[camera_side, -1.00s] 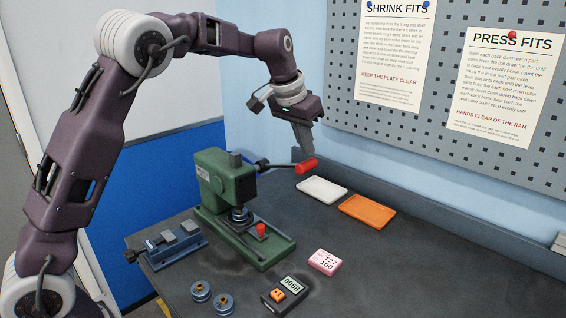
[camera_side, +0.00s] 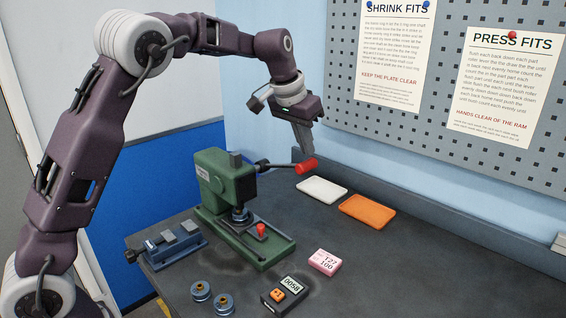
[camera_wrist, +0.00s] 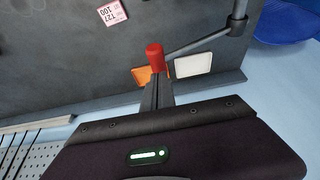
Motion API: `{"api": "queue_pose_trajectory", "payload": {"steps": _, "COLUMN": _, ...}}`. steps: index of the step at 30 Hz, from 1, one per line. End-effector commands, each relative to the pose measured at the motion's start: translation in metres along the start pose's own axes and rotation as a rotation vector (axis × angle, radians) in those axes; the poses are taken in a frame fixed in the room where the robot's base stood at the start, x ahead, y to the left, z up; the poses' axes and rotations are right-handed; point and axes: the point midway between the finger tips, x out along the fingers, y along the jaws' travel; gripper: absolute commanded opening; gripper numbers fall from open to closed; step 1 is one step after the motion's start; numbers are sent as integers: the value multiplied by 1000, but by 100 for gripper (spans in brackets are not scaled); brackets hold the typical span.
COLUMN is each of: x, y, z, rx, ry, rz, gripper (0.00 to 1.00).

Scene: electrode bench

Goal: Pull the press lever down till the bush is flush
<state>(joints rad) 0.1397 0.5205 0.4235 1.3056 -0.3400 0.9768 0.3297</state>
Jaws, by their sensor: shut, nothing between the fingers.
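The green press (camera_side: 226,183) stands on the dark bench. Its lever (camera_side: 278,165) points right, roughly level, and ends in a red grip (camera_side: 306,166). My gripper (camera_side: 308,152) is shut and empty, its fingers pointing down right at the red grip. In the wrist view the fingertips (camera_wrist: 155,78) overlap the lower end of the red grip (camera_wrist: 154,56); I cannot tell whether they touch it. The lever's grey rod (camera_wrist: 198,43) runs up right from there. A blue-grey bush (camera_side: 240,215) sits under the ram; how far it is pressed in is too small to tell.
A white tray (camera_side: 321,189) and an orange tray (camera_side: 367,211) lie behind right. A pink block (camera_side: 324,262), a counter (camera_side: 285,293) and two loose bushes (camera_side: 201,291) lie in front. A blue vise (camera_side: 172,247) stands left of the press. A pegboard wall (camera_side: 460,130) rises behind.

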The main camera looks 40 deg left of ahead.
Motion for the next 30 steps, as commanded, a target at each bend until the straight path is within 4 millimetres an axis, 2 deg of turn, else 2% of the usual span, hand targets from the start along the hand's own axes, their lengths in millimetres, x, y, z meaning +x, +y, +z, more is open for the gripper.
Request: {"api": "queue_pose_trajectory", "payload": {"steps": 30, "x": 22, "y": 0, "z": 9, "rx": 0, "ry": -12, "rz": -1, "gripper": 0}}
